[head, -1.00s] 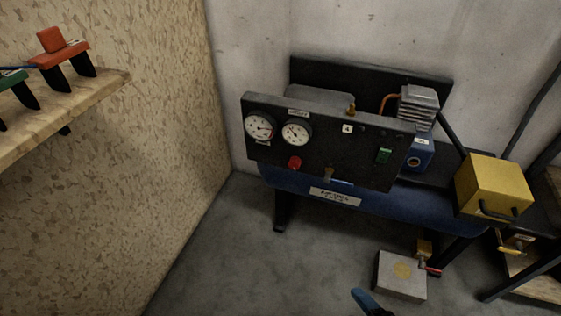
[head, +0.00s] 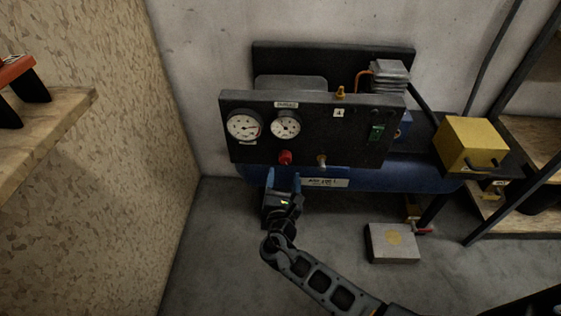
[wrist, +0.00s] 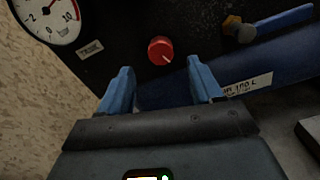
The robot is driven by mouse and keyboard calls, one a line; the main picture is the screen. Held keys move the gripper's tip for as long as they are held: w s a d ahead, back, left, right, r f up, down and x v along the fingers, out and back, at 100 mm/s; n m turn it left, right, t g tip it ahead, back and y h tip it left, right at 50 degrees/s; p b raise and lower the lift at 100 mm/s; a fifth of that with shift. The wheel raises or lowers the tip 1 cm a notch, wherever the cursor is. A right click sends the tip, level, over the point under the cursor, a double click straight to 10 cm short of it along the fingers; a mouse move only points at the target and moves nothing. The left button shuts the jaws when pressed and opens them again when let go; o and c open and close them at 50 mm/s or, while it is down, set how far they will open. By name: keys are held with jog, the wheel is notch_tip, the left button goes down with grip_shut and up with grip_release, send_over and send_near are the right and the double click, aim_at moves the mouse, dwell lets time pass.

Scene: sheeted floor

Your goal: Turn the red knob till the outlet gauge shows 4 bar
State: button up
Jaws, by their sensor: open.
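The red knob (head: 285,157) sits low on the black front panel (head: 340,150) of a compressor. In the wrist view the red knob (wrist: 161,50) shows beyond and between my fingertips, with a pale mark at its lower right. My gripper (head: 284,176) is open and empty, just below the knob and apart from it; its blue fingers also show in the wrist view (wrist: 160,82). Two round white gauges are above the knob: a left gauge (head: 244,127) and a right gauge (head: 285,125) under a label. Their readings are too small to tell. The wrist view shows part of one gauge (wrist: 48,15).
A brass fitting (head: 321,161) is right of the knob; its blue lever (wrist: 285,20) shows in the wrist view. The blue tank (head: 390,180) lies below the panel. A yellow box (head: 470,145) is at right. A grey block (head: 392,243) stands on the floor. A wooden wall is at left.

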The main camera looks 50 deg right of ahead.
aim_at(285, 160)
jog(key=x, duration=0.6)
jog(key=shift+w+d, duration=0.1)
jog(key=shift+d, duration=0.15)
jog(key=shift+c, duration=0.4)
jog(key=c, duration=1)
jog(key=b, duration=0.1)
jog(key=m+b, duration=0.1)
jog(key=shift+f+m+b, duration=0.3)
jog(key=shift+r+m+b, duration=0.1)
jog(key=shift+m+b, duration=0.6)
jog(key=shift+b, duration=0.05)
jog(key=shift+r+m, duration=0.15)
jog(key=shift+m, duration=0.15)
jog(key=o, duration=1.1)
